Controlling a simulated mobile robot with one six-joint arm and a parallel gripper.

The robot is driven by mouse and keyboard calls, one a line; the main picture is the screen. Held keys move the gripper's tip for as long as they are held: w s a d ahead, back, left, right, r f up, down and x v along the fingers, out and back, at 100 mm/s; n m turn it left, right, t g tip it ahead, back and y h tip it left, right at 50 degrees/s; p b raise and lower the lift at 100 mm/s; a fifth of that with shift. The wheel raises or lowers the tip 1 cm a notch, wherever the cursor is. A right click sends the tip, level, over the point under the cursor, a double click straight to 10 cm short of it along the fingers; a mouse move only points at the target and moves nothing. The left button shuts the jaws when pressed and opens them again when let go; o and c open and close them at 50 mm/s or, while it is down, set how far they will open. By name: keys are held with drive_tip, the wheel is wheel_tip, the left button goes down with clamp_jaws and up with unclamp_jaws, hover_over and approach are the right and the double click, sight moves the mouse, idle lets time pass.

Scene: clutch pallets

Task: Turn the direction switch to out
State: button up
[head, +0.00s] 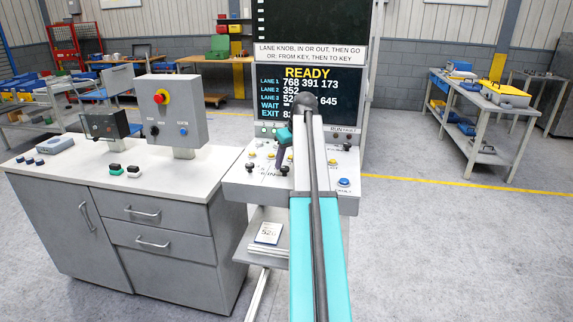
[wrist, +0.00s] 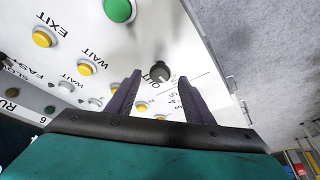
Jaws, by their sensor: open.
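The direction switch is a small dark knob (wrist: 160,72) on the pale control panel (wrist: 118,42) in the wrist view. I cannot tell which way the knob points. My gripper (wrist: 159,80) is open, with one dark finger on each side of the knob in the picture. Whether the fingers touch it or hover above it is unclear. In the head view my gripper (head: 283,150) is over the panel (head: 240,180), and my arm hides part of it.
The panel also carries a large green button (wrist: 118,10) and yellow buttons, one marked EXIT (wrist: 43,38). A screen (head: 308,92) behind it reads READY. A grey cabinet (head: 180,190) with an emergency-stop box (head: 172,110) stands at left. Open floor (head: 450,230) lies at right.

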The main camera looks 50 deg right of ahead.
sight(285, 172)
drive_tip(key=shift+x, duration=1.3)
drive_tip(key=c, duration=1)
